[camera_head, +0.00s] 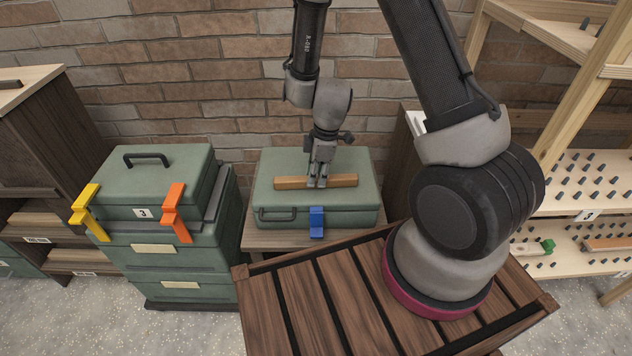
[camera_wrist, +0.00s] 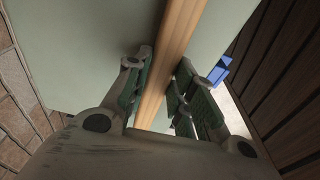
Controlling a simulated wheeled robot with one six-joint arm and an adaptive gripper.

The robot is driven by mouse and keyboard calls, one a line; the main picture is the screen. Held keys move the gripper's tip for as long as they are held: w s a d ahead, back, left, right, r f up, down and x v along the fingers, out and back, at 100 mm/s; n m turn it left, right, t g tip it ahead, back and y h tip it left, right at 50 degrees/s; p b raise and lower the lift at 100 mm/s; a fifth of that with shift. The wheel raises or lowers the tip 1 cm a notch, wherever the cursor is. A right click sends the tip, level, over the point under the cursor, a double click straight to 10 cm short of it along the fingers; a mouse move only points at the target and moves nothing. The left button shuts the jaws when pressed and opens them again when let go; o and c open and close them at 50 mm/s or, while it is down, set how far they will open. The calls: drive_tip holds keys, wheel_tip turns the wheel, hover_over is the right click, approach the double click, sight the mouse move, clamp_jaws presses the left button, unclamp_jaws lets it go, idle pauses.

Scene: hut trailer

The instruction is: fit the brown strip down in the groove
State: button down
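The brown strip (camera_head: 290,183) is a long, light-brown bar lying level, left to right, at the top of a green case (camera_head: 345,163). It also crosses the wrist view (camera_wrist: 181,32). My gripper (camera_head: 318,184) points down at the strip's middle. In the wrist view, the gripper's fingers (camera_wrist: 158,92) lie close against both long sides of the strip, and it looks shut on it. I cannot tell whether the strip touches the lid or hangs slightly above it. No groove shows; the area under the strip is hidden.
A blue latch (camera_head: 317,222) is on the case's front. Stacked green cases with a yellow clip (camera_head: 85,204) and an orange clip (camera_head: 174,207) stand left. A slatted wooden top (camera_head: 295,301) lies in front, pegged shelves (camera_head: 580,182) right, a brick wall (camera_head: 200,60) behind.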

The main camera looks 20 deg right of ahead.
drive_tip(key=shift+r, duration=0.15)
wheel_tip(320, 180, up, 10)
drive_tip(key=w+d+f+m+h, duration=0.1)
drive_tip(key=w+d+m, duration=0.2)
drive_tip(key=m, duration=0.4)
drive_tip(key=w+d+f+m+t, duration=0.1)
drive_tip(key=w+d+m, duration=0.2)
drive_tip(key=w+m, duration=0.2)
drive_tip(key=shift+w+d+f+m+h, duration=0.2)
drive_tip(key=shift+w+f+m+h, duration=0.15)
drive_tip(key=shift+m, duration=1.15)
